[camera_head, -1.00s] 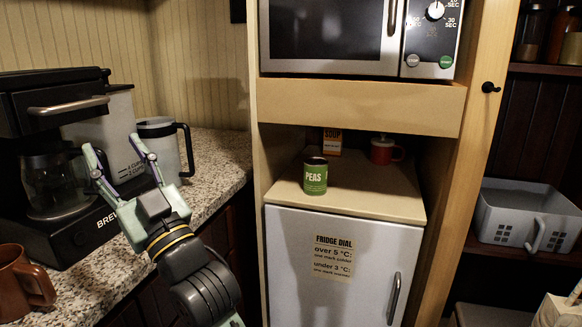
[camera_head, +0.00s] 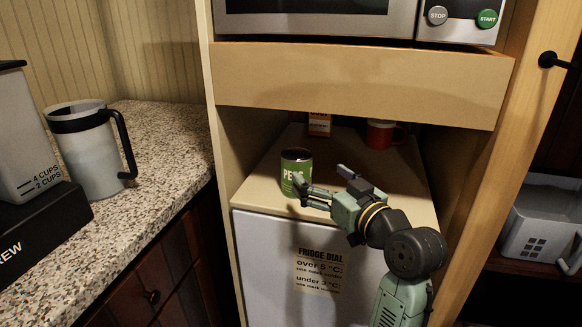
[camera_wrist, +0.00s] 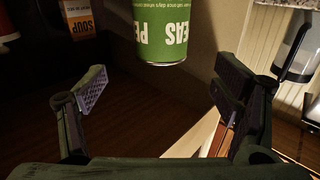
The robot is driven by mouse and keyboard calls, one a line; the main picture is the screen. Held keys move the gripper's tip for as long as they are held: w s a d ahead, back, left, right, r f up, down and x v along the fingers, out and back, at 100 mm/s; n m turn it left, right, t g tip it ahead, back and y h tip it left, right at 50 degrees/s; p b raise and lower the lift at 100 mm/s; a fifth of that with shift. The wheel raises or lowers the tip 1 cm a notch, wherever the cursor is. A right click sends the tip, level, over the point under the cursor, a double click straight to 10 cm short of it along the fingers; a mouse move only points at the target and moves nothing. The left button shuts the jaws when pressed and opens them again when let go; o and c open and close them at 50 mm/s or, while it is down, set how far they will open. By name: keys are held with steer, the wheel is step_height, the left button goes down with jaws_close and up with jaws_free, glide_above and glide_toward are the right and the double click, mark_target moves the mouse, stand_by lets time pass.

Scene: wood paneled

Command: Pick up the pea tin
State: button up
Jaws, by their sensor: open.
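The pea tin (camera_head: 295,170) is a green can with a dark top and white lettering. It stands upright on the top of the small fridge (camera_head: 262,199), near its front left. My gripper (camera_head: 318,186) is open, to the right of the tin and close to it, with its fingers pointing left. In the wrist view the tin (camera_wrist: 161,32) appears at the top, ahead of and between the spread fingers of my gripper (camera_wrist: 165,92). Nothing is between the fingers.
A soup box (camera_head: 319,124) and a red mug (camera_head: 381,134) stand behind on the fridge top. A wooden shelf board (camera_head: 360,85) under the microwave (camera_head: 310,22) hangs over the niche. A jug (camera_head: 88,155) stands on the counter at left.

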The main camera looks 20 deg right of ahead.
mark_target(297, 158)
steer(key=w, duration=0.2)
steer(key=w+a+p, duration=0.1)
steer(key=shift+w+r, duration=0.15)
steer(key=shift+w, duration=0.25)
steer(key=shift+w+a+p, duration=0.15)
steer(key=shift+w+p, duration=0.25)
steer(key=shift+w, duration=0.6)
steer(key=shift+w+a+p, duration=0.2)
steer(key=shift+w+p, duration=0.2)
steer(key=shift+w, duration=0.6)
steer(key=shift+w+a+p, duration=0.15)
steer(key=shift+w+p, duration=0.25)
steer(key=shift+w, duration=0.6)
steer(key=shift+c, duration=0.5)
steer(key=c, duration=1.6)
